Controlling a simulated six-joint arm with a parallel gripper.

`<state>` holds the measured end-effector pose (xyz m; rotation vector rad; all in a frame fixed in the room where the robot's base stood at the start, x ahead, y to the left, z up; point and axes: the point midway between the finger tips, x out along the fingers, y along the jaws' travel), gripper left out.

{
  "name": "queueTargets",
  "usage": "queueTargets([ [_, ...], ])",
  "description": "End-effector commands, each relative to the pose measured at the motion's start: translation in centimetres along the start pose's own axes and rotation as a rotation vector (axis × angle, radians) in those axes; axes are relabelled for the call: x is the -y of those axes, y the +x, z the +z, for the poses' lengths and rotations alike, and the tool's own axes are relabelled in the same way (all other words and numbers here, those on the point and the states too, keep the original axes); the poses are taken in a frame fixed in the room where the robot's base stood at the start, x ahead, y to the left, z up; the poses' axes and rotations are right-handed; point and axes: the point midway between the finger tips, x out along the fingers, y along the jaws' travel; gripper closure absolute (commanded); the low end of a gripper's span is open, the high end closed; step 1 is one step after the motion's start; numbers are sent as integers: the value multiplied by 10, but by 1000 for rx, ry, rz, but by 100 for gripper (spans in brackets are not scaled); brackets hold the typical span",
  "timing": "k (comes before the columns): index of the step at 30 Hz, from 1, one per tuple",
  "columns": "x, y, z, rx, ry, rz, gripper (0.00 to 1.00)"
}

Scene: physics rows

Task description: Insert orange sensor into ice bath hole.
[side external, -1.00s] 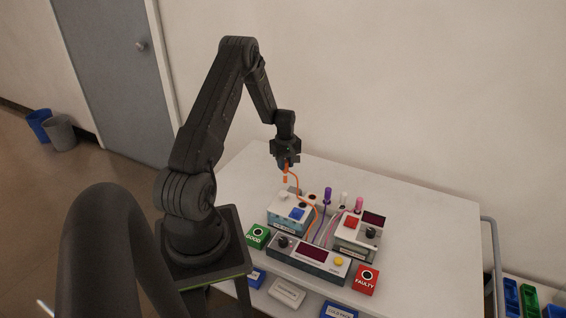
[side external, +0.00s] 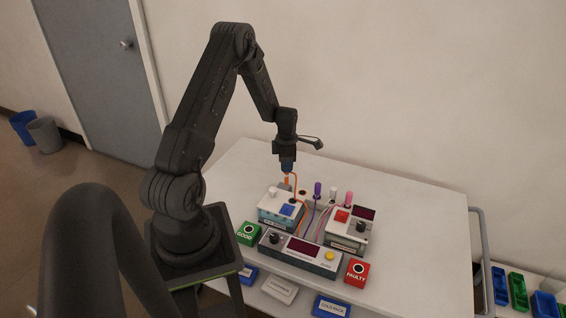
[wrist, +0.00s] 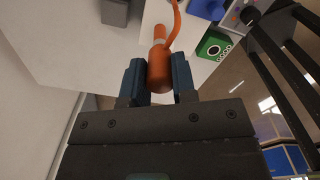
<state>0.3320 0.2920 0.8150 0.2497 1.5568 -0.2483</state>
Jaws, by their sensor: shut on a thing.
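My gripper (side external: 287,169) points down above the back of the white and teal box (side external: 276,216), which has a blue button and a white knob. In the wrist view its blue fingers (wrist: 160,78) are shut on the orange sensor (wrist: 159,66), one on each side. The orange sensor (side external: 287,181) hangs upright below the fingers in the side view, with its orange cable curving down to the right. I take the teal box to be the ice bath, but its label is too small to read. I cannot tell whether the sensor tip touches its top.
Purple (side external: 317,190), white (side external: 333,193) and pink (side external: 348,198) sensors stand to the right. A red-button box (side external: 347,238) and a long meter (side external: 301,252) lie nearby. Green GOOD (side external: 248,234) and red FAULTY (side external: 357,271) boxes flank the meter. The table's back right is clear.

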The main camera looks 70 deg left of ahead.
Motion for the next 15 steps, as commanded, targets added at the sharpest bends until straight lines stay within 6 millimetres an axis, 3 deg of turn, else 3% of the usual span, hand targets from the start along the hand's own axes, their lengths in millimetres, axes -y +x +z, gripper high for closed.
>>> queueTargets([
  [15, 27, -10, 21, 0, -546, 0, 98],
])
